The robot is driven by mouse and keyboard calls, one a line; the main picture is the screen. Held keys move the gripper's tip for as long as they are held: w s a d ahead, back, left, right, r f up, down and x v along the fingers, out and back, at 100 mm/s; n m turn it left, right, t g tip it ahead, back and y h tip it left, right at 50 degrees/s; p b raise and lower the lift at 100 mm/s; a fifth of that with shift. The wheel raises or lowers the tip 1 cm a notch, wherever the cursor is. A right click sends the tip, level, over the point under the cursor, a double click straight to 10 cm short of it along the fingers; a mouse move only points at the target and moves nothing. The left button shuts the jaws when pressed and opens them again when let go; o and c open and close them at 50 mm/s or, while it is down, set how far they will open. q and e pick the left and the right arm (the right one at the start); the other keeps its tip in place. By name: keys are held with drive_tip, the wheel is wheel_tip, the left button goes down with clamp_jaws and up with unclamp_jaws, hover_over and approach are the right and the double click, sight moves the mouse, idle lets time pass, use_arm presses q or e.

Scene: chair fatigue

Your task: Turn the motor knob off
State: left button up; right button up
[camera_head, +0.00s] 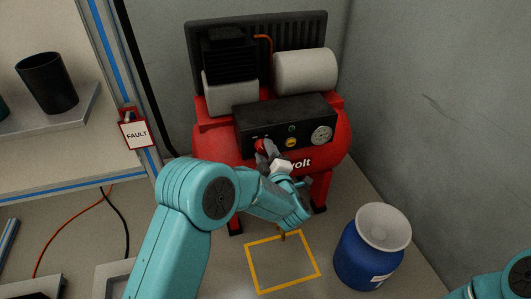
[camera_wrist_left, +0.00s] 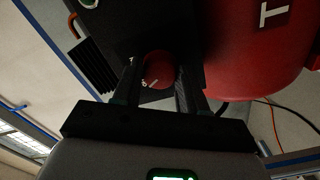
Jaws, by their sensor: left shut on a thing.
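The red motor knob (camera_head: 259,145) sits on the black control panel (camera_head: 300,112) of a red compressor (camera_head: 215,145). My left gripper (camera_head: 265,150) reaches the panel from the front and is shut on the knob. In the left wrist view the round red knob (camera_wrist_left: 159,70) with a small white mark lies between the two dark fingers of my left gripper (camera_wrist_left: 158,88). The fingers cover part of the knob's sides, and I cannot tell which setting it points to. My right gripper is not in view.
The panel also bears a green light (camera_head: 292,128), a yellow button (camera_head: 291,142) and a white gauge (camera_head: 320,135). A blue barrel (camera_head: 365,255) stands at right, beside a yellow floor square (camera_head: 251,268). A FAULT sign (camera_head: 136,134) hangs at the workbench's post.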

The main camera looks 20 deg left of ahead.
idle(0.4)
use_arm(q)
drive_tip(key=o, duration=1)
drive_tip(key=shift+o, duration=0.2)
drive_tip(key=v, duration=1.6)
drive_tip(key=shift+s+d, duration=0.1)
